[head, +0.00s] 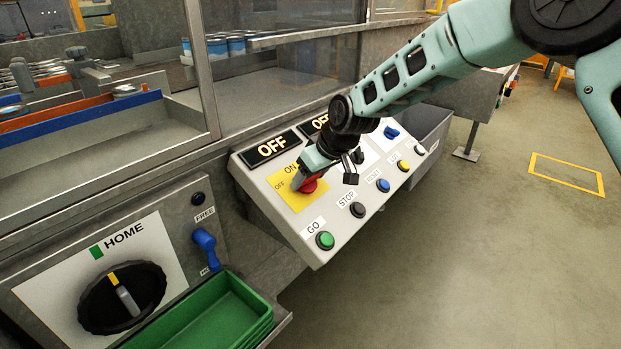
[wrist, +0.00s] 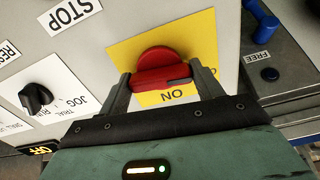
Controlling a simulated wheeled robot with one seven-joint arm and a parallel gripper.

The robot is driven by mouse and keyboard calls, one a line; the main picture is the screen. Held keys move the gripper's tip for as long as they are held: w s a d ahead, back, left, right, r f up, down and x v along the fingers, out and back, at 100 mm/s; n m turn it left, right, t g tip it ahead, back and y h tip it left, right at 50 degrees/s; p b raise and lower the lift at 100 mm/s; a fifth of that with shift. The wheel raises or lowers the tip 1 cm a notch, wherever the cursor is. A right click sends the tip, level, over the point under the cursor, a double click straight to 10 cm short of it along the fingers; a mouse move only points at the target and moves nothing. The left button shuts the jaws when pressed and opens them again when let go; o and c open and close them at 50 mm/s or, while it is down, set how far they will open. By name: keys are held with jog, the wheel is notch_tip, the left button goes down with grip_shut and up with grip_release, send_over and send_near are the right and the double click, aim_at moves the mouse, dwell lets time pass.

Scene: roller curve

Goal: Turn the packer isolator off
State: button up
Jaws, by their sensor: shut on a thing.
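The packer isolator is a red rotary knob (head: 312,185) on a yellow plate (head: 285,197) marked ON and OFF, on the sloping control panel. In the wrist view the red knob (wrist: 160,58) sits between my two fingers, with one finger at each end of its grip bar. A dark mark shows on the right part of the bar. I cannot tell for certain which label it points to.
Two black displays read OFF (head: 272,147); my arm partly covers the second. Push buttons, including green GO (head: 325,240) and STOP (head: 357,209), line the panel's front. A HOME dial (head: 122,297), blue lever (head: 205,247) and green trays (head: 215,318) are at left. Floor is clear at right.

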jog(key=shift+n, duration=0.5)
dwell(0.3)
jog(key=o, duration=1)
jog(key=shift+d+r, duration=0.1)
jog(key=b+v, duration=0.1)
jog(key=v, duration=1.6)
jog(key=shift+s+r, duration=0.1)
jog(key=shift+s, duration=0.05)
